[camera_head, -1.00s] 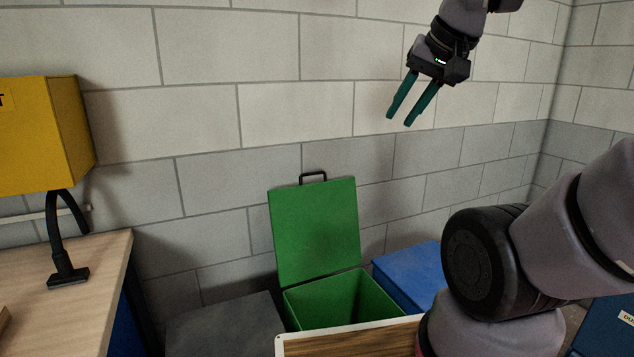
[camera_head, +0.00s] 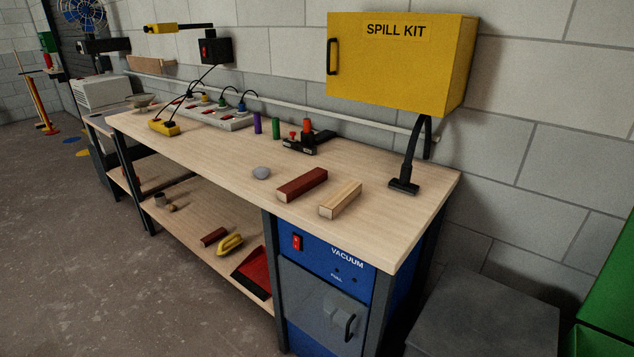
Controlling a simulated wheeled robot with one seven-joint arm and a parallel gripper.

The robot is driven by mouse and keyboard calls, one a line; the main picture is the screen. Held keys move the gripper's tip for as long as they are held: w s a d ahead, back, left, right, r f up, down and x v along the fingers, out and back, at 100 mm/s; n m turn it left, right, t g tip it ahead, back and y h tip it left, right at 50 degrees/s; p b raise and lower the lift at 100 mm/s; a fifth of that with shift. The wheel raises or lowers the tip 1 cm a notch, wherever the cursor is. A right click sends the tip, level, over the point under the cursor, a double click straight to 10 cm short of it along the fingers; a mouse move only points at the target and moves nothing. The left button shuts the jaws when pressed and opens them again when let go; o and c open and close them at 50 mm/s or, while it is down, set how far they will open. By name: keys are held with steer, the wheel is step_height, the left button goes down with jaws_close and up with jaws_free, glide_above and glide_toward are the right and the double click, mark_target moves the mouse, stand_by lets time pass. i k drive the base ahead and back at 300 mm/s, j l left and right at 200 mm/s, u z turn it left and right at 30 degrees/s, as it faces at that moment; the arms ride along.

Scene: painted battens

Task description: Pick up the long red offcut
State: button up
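A long red offcut (camera_head: 302,184) lies on the wooden bench top near its front edge, in the middle of the head view. A shorter red piece (camera_head: 213,237) lies on the lower shelf. My gripper is outside the current view.
A grey lump (camera_head: 261,173) sits left of the red offcut. A black clamp-like fixture (camera_head: 308,142), coloured cylinders and a power strip (camera_head: 215,117) stand behind. The yellow spill kit cabinet (camera_head: 395,62) hangs above.

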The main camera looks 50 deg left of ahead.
mark_target(293, 189)
steer(key=u, duration=2.2)
steer(key=i+j, duration=0.3)
steer(key=i+j+z, duration=0.6)
steer(key=j+z, duration=0.2)
steer(key=j, duration=0.15)
steer(key=z, duration=0.8)
